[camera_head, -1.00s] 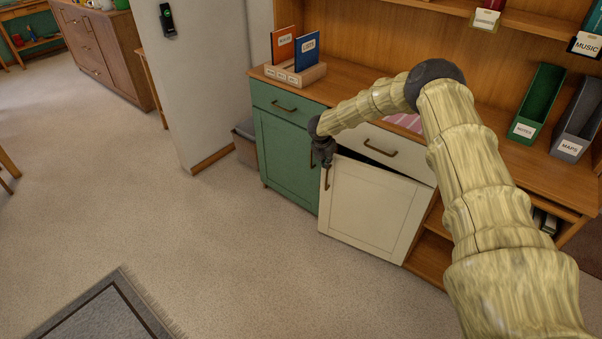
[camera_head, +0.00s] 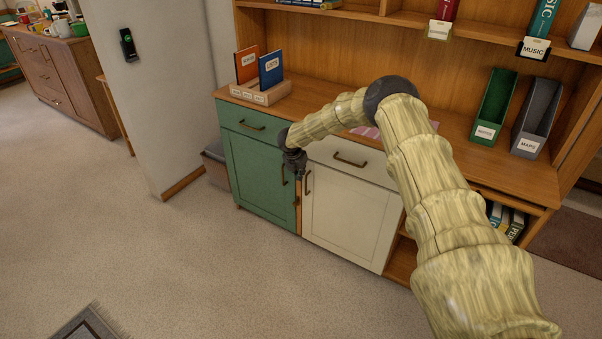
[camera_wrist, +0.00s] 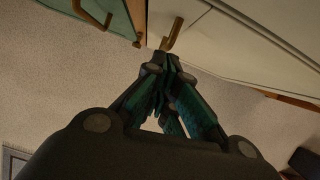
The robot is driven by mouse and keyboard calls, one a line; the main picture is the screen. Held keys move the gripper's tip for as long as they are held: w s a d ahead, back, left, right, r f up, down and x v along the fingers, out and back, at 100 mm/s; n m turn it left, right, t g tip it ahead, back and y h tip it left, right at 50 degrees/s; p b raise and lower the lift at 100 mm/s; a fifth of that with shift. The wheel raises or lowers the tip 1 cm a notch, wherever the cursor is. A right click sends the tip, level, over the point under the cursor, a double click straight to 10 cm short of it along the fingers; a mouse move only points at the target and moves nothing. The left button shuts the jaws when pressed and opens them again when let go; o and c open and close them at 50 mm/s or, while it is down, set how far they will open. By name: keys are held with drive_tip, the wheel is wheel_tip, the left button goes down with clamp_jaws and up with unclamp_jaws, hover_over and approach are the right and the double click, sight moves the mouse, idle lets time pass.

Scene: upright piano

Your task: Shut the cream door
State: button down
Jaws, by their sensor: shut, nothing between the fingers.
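The cream door (camera_head: 345,215) stands under the cream drawer in the head view and looks flush or nearly flush with the cabinet front; I cannot tell whether it is fully shut. Its brass handle (camera_head: 308,182) is at its upper left. My gripper (camera_head: 299,177) is shut and empty, pointing down beside that handle at the door's left edge. In the wrist view the closed fingertips (camera_wrist: 165,62) are close to the handle (camera_wrist: 172,34), with the cream door (camera_wrist: 225,45) to the right. Whether the fingers touch the door is unclear.
The green door (camera_head: 258,180) is to the left, with its own handle close to my gripper. The cream drawer (camera_head: 335,158) is above, partly hidden by my arm. Open shelves with books (camera_head: 505,220) are to the right. The carpet in front is clear.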

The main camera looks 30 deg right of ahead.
drive_tip(key=s+a+r, duration=0.3)
drive_tip(key=a+r, duration=0.3)
drive_tip(key=r, duration=0.3)
drive_tip(key=shift+s+a+r, duration=0.2)
drive_tip(key=shift+s, duration=0.05)
